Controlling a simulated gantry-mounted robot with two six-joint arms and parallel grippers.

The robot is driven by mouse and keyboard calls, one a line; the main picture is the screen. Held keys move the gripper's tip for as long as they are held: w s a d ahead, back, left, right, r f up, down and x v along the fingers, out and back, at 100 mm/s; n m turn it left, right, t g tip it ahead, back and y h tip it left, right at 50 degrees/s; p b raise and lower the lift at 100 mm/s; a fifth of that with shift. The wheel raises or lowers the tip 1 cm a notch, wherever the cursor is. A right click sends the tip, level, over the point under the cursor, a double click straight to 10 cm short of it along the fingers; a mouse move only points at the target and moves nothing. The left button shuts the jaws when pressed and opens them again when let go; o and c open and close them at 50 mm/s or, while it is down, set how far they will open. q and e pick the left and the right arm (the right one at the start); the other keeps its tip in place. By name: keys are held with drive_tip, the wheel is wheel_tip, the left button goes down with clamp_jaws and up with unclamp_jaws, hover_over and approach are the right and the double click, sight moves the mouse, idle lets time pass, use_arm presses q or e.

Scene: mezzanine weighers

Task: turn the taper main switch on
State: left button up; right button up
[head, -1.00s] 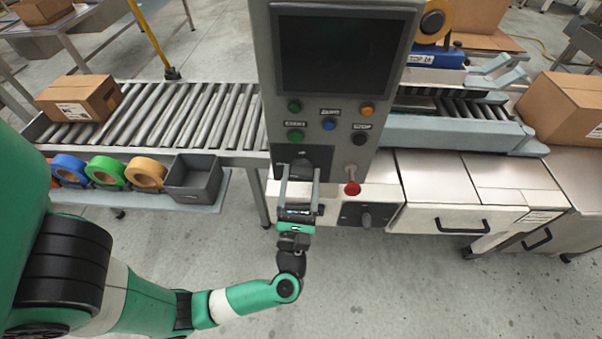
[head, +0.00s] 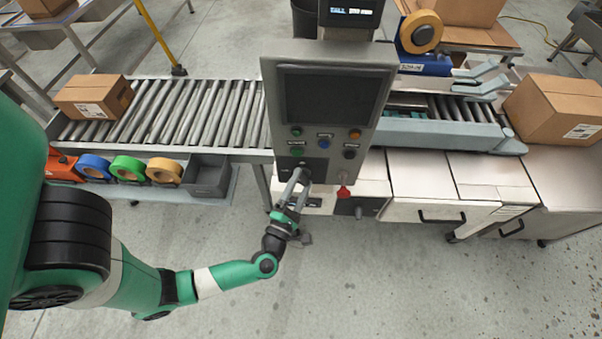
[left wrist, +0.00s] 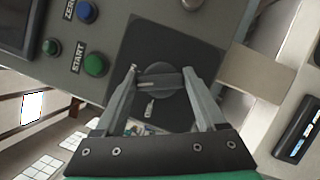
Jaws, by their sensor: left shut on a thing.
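A round dark rotary switch knob with a raised grip bar (left wrist: 160,82) sits on a black plate (left wrist: 128,45) at the bottom of the grey control console (head: 325,60). My left gripper (head: 300,176) reaches up to this plate. In the left wrist view its two fingers (left wrist: 160,74) are on both ends of the grip bar, shut on it. The bar lies nearly level across that picture. In the head view the fingers mostly hide the knob. A second knob on a dark plate (head: 352,206) is on the white cabinet front, to the right. My right gripper is not seen.
A red button (head: 343,192) sticks out just right of my left gripper. Green, blue, orange and black buttons sit above the switch, under the dark screen (head: 330,97). A grey bin (head: 208,178) and tape rolls are left. The floor in front is clear.

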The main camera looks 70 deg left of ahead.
use_arm(q)
drive_tip(key=m+p, duration=0.1)
drive_tip(key=p, duration=0.1)
drive_tip(key=m+h+p, duration=0.1)
drive_tip(key=m+p, duration=0.1)
drive_tip(key=shift+r+p, duration=0.3)
drive_tip(key=shift+r, duration=0.05)
drive_tip(key=shift+f+m+g+h+p, duration=0.25)
drive_tip(key=shift+m+g+h+p, duration=0.15)
drive_tip(key=shift+m+p, duration=0.85)
drive_tip(key=o, duration=1.3)
